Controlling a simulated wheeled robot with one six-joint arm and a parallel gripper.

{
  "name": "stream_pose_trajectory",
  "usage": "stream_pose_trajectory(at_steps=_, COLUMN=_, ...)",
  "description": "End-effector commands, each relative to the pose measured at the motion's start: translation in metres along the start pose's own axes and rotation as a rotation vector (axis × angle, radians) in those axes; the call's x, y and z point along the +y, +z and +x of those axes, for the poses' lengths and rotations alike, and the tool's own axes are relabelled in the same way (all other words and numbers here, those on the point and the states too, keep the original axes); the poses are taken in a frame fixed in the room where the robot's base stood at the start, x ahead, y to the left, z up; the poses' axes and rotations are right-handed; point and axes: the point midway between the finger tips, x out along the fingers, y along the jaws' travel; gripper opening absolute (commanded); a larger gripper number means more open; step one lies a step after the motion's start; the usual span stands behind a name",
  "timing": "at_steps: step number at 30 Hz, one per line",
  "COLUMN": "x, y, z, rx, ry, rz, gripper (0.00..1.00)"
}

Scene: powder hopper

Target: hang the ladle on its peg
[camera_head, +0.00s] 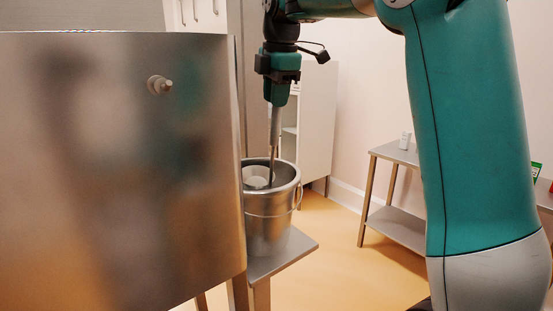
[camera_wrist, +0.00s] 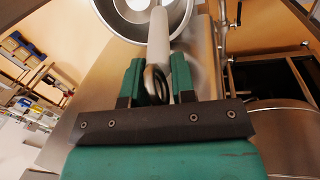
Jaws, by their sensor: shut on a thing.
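My gripper (camera_head: 279,98) points down above the steel bucket (camera_head: 268,228) and is shut on the ladle (camera_head: 275,125) near the top of its handle. The grey handle runs down into the bucket, where a pale round shape shows that may be the ladle's bowl. The wrist view shows the green fingers on both sides of the ladle's handle (camera_wrist: 180,72), with a dark ring between them, and the bucket's rim (camera_wrist: 108,27) beyond. A short metal peg (camera_head: 161,85) sticks out of the hopper's steel wall, left of my gripper. Nothing hangs on it.
The large steel hopper (camera_head: 110,190) fills the left side, close beside the bucket. The bucket stands on a small steel shelf (camera_head: 290,247). A side table (camera_head: 393,153) with a small white bottle (camera_head: 405,140) stands at right. Hooks (camera_head: 197,10) hang at the back.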

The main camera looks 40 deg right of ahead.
Motion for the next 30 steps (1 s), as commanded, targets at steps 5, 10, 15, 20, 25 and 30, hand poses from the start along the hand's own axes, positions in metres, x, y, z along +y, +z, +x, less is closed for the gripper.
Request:
stream_pose_trajectory(at_steps=5, x=-0.010, y=0.000, z=0.047, rx=0.000, ry=-0.004, rz=-0.001, gripper=0.00)
stream_pose_trajectory(at_steps=10, x=-0.015, y=0.000, z=0.076, rx=0.000, ry=-0.001, rz=-0.001, gripper=0.00)
stream_pose_trajectory(at_steps=15, x=-0.017, y=0.000, z=0.091, rx=0.001, ry=-0.001, rz=0.000, gripper=0.00)
stream_pose_trajectory(at_steps=20, x=-0.021, y=0.000, z=0.114, rx=0.001, ry=-0.003, rz=0.000, gripper=0.00)
stream_pose_trajectory(at_steps=25, x=-0.023, y=0.000, z=0.127, rx=0.000, ry=0.002, rz=0.000, gripper=0.00)
stream_pose_trajectory(at_steps=30, x=-0.023, y=0.000, z=0.127, rx=0.000, ry=0.003, rz=0.000, gripper=0.00)
